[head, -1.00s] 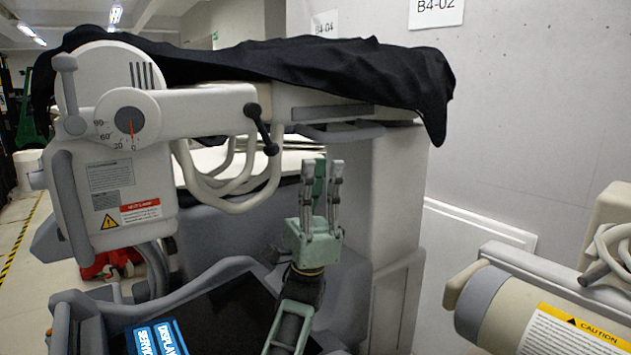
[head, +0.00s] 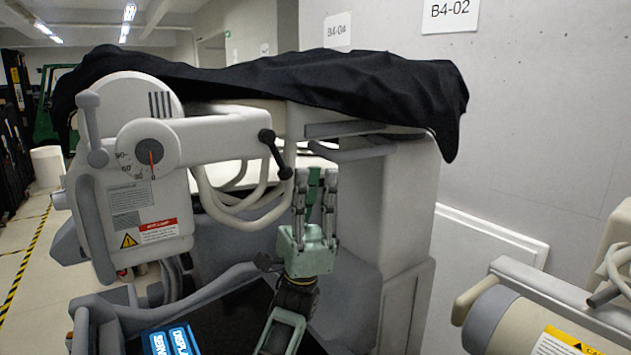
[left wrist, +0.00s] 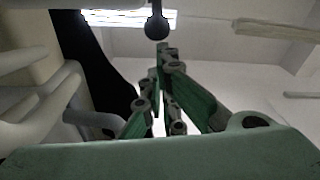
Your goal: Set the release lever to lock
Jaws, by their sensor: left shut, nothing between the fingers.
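A black lever (head: 276,154) with a rounded knob at each end sits at the right end of the white arm of the covered cart. It slants down to the right. My left gripper (head: 315,173) points upward, just right of and slightly below the lever, apart from it in the picture. It is shut and empty. In the left wrist view a black ball knob (left wrist: 157,27) hangs above the tips of my left gripper (left wrist: 168,55), with a small gap showing. No lock marking on the lever is readable. My right gripper is not in view.
A black cloth (head: 300,85) drapes over the cart's top. Looped white hoses (head: 235,205) hang left of my gripper. A dial (head: 151,155) sits on the white arm. A dark screen panel (head: 225,320) lies below. Another machine with a caution label (head: 565,345) stands at the right.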

